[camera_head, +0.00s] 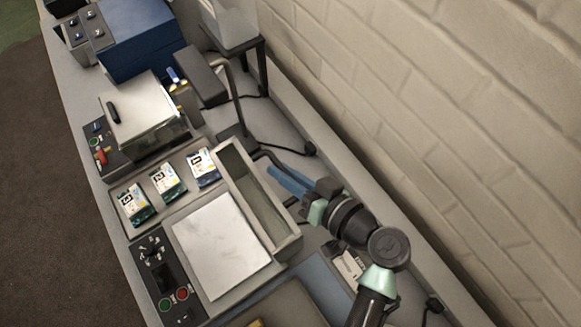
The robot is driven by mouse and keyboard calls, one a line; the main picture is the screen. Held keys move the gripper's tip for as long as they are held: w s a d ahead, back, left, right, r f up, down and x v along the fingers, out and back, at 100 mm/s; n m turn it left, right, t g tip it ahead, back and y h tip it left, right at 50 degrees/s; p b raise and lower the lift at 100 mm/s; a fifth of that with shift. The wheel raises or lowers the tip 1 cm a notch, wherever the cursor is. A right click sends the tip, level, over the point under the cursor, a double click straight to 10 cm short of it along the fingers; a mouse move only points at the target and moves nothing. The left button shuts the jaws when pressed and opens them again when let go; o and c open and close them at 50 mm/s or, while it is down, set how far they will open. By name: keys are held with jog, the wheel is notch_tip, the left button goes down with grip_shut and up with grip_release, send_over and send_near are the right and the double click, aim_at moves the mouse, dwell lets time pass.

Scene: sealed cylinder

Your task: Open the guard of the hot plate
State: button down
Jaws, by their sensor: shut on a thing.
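The hot plate (222,245) appears to be the low unit in the lower middle, with a pale flat top that lies bare. A dark control panel (166,279) with green and red buttons is on its left side. Its guard (262,193) looks like the grey, shallow box-shaped frame raised along the plate's right side, its hollow inside facing the camera. My gripper (299,188) is behind the guard, on its wall side, and is shut. It seems to be on the guard's far edge or handle, but the contact is hidden.
Three labelled packs (168,182) sit in a tray above the plate. Beyond is a unit with a pale lid (142,107) and black handle, then a blue box (140,38). A dark stand (240,130) and cables lie near the brick wall (440,130).

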jog(key=c, duration=0.9)
grip_release()
jog(key=shift+o, duration=0.2)
jog(key=b+v, duration=0.4)
jog(key=v, duration=0.9)
